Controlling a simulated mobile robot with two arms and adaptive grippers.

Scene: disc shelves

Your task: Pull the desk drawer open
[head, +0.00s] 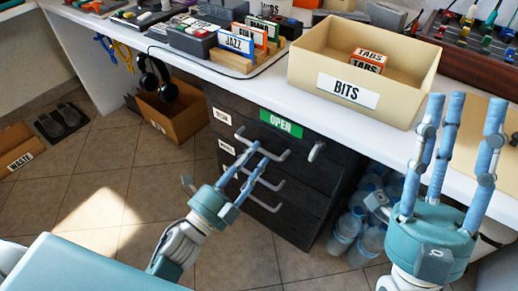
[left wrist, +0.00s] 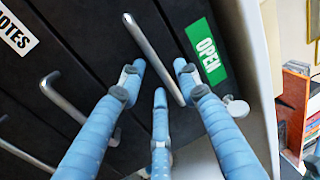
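The desk drawer unit (head: 300,178) is dark and stands under the white desk, its drawer fronts looking shut and flush. The top drawer carries a green OPEN label (head: 281,123) and a metal bar handle (head: 278,151), which also shows in the left wrist view (left wrist: 146,43). My left gripper (head: 258,153) is at this handle. In the left wrist view its blue fingers (left wrist: 160,75) are spread, with the bar running between the two upper ones; contact cannot be told. My right gripper (head: 466,97) is open and empty, raised at the right in front of the desk.
Two lower handles (head: 266,206) sit below. A BITS box (head: 310,65) and card racks (head: 233,62) stand on the desk. Water bottles (head: 345,232) stand right of the drawers, and a cardboard box with headphones (head: 172,118) stands left. The floor in front is clear.

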